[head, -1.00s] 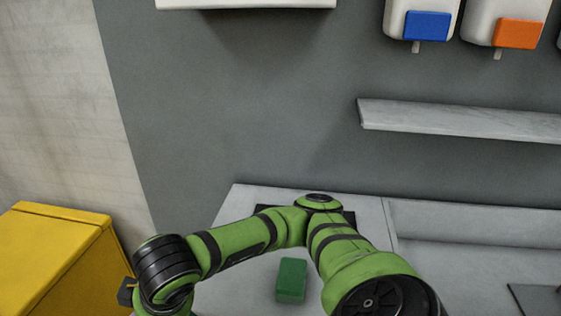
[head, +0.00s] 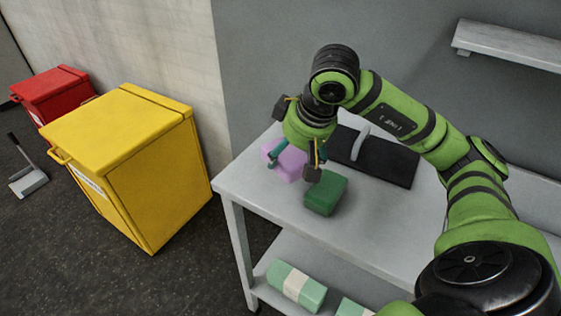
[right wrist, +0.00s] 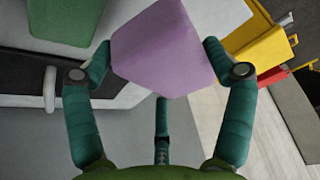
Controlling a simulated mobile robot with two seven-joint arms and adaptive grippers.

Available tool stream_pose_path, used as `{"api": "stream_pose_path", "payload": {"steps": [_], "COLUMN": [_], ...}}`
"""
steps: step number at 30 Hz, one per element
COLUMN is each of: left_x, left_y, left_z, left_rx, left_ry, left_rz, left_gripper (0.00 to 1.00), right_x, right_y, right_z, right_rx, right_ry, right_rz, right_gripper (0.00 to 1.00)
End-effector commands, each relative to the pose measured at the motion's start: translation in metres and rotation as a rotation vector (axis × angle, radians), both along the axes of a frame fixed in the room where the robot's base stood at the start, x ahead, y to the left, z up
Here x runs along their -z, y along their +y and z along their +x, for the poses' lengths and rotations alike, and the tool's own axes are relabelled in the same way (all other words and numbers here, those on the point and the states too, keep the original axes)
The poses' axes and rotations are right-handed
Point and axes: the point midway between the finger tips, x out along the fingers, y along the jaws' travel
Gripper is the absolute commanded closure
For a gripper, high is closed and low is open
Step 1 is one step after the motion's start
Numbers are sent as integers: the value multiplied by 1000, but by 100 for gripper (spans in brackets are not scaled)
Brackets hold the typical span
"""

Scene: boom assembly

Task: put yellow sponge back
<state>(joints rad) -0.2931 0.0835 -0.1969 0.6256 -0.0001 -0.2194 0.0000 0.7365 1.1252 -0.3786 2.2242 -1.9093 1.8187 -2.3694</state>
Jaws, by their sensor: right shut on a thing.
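No yellow sponge shows in these frames. My right gripper (head: 297,156) is shut on a pink-purple sponge (head: 286,163) near the left end of the grey table (head: 262,205). In the right wrist view the purple sponge (right wrist: 162,50) sits between the two dark teal fingers. I cannot tell whether it touches the table. A green sponge (head: 326,194) lies on the table, just right of the gripper. My left gripper is not in view.
A black board with a grey handle (head: 385,161) lies behind the green sponge. Wrapped green packs (head: 297,287) lie on the lower shelf. A yellow bin (head: 150,190), a red bin (head: 55,90) and a dustpan (head: 28,180) stand left. A wall shelf (head: 510,45) is upper right.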

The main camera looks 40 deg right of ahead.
Motion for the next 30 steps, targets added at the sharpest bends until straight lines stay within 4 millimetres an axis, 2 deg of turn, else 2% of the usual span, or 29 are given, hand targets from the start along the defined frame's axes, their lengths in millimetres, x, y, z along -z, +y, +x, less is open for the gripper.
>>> {"api": "stream_pose_path", "payload": {"steps": [3, 9, 12, 21, 30], "left_x": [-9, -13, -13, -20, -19], "left_y": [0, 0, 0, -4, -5], "left_z": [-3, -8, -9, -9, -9], "left_rx": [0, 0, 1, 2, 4], "left_ry": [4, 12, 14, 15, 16], "left_rz": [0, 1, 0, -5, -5], "left_gripper": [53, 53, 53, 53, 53], "right_x": [14, 30, 36, 71, 73], "right_y": [-3, -8, -8, -8, -9], "right_z": [25, 50, 53, 52, 52], "right_rx": [0, 1, -1, -1, -1], "right_ry": [4, 0, 2, 2, -2], "right_rz": [4, 1, -1, -1, -1], "right_gripper": [39, 39, 39, 39, 39]}}
